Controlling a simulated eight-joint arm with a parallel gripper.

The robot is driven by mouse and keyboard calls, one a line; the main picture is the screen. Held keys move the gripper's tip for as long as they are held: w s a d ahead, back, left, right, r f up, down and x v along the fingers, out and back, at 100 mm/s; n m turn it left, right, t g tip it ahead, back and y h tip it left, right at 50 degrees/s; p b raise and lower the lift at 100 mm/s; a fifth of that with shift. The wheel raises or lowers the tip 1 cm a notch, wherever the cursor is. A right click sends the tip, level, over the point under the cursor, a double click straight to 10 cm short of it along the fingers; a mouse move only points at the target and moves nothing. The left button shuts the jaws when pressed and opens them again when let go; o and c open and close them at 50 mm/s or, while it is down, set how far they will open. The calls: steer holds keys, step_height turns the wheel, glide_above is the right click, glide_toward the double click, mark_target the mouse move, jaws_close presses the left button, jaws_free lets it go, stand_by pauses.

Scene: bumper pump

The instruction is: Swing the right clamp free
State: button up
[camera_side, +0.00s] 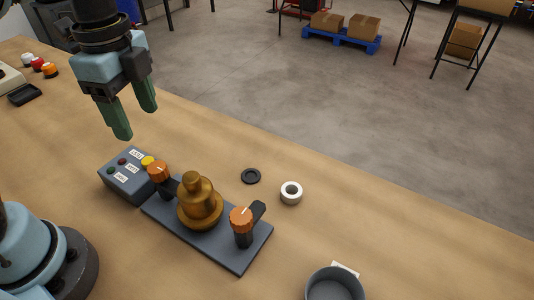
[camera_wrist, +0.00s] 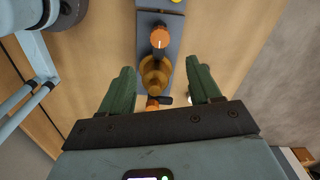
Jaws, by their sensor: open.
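The right clamp (camera_side: 241,220) has an orange knob with a white mark on a black post at the plate's right end. Its black arm points to the far right, off to the side of the brass pump (camera_side: 199,205). In the wrist view the right clamp (camera_wrist: 152,103) is partly hidden behind the pump (camera_wrist: 155,72). The left clamp (camera_side: 158,172) has its black arm toward the pump's base; its knob also shows in the wrist view (camera_wrist: 160,38). My gripper (camera_side: 136,122) is open and empty, high above the table and clear of both clamps.
Both clamps and the pump stand on a grey plate (camera_side: 225,255). A button box (camera_side: 127,176) adjoins its left end. A black ring (camera_side: 251,176) and a white ring (camera_side: 291,193) lie behind it. A grey round bin (camera_side: 334,288) stands front right. The wood between is clear.

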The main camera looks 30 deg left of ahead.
mark_target(157, 167)
steer(key=shift+f, duration=6)
steer(key=c, duration=1.1)
steer(key=shift+o, duration=0.2)
